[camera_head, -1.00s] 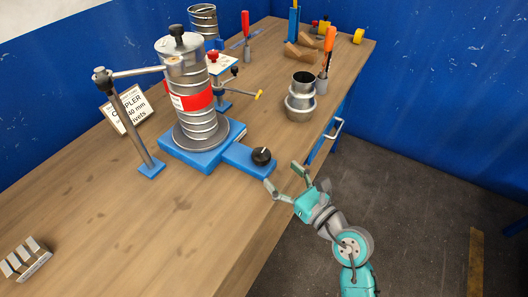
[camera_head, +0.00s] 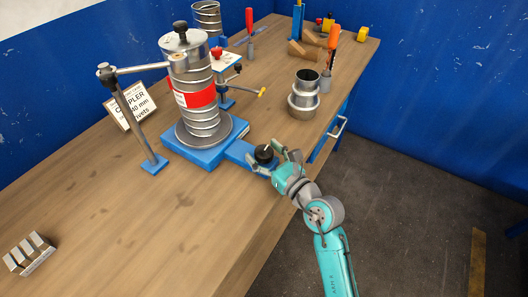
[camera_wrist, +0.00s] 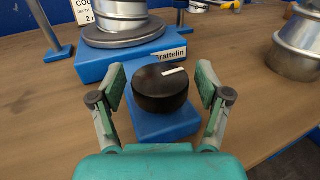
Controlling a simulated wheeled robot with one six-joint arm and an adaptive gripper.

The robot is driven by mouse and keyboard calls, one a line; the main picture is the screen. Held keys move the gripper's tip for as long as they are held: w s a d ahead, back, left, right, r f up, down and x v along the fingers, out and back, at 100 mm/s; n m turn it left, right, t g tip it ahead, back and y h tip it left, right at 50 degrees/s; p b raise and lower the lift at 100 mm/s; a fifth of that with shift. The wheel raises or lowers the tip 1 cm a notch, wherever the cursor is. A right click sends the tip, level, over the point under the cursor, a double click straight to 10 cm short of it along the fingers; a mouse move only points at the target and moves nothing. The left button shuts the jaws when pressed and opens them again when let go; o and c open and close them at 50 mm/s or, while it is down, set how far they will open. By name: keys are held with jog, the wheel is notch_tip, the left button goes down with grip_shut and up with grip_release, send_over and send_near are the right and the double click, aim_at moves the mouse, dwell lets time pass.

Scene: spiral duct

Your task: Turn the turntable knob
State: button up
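The turntable knob (camera_head: 264,154) is a round black knob with a white pointer line, on a blue arm of the turntable base (camera_head: 196,157). In the wrist view the knob (camera_wrist: 160,88) sits between my two open fingers, with a visible gap on each side. My gripper (camera_head: 272,158) is at the knob, its fingers on either side; it also shows in the wrist view (camera_wrist: 160,92). The spiral duct (camera_head: 191,90), silver with a red band, stands upright on the turntable's round plate (camera_head: 188,139).
A clamp post with a bar (camera_head: 134,112) stands left of the duct, by a lettered sign (camera_head: 136,104). A silver duct fitting (camera_head: 303,97) and an orange-handled screwdriver (camera_head: 332,45) stand to the right. Metal pieces (camera_head: 30,252) lie at the front left. The front tabletop is mostly clear.

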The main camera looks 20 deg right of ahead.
jog(key=c, duration=0.9)
jog(key=shift+d+n+y, duration=0.1)
jog(key=shift+n+y, duration=0.3)
jog(key=shift+y, duration=0.2)
jog(key=n+g+y, duration=0.2)
jog(key=n+y, duration=0.1)
jog(key=y, duration=0.1)
jog(key=shift+g+y, duration=0.4)
jog(key=n+g+y, duration=0.5)
jog(key=n+g, duration=0.1)
jog(key=n+g+y, duration=0.1)
jog(key=g, duration=0.2)
jog(key=shift+w+n+y, duration=0.1)
jog(key=shift+n+y, duration=0.2)
jog(key=shift+n, duration=0.1)
jog(key=shift+n+g+y, duration=0.2)
jog(key=shift+n+g, duration=0.8)
jog(key=shift+g, duration=0.65)
jog(key=shift+n+g+y, duration=0.2)
jog(key=shift+n+g, duration=0.8)
jog(key=shift+g, duration=0.65)
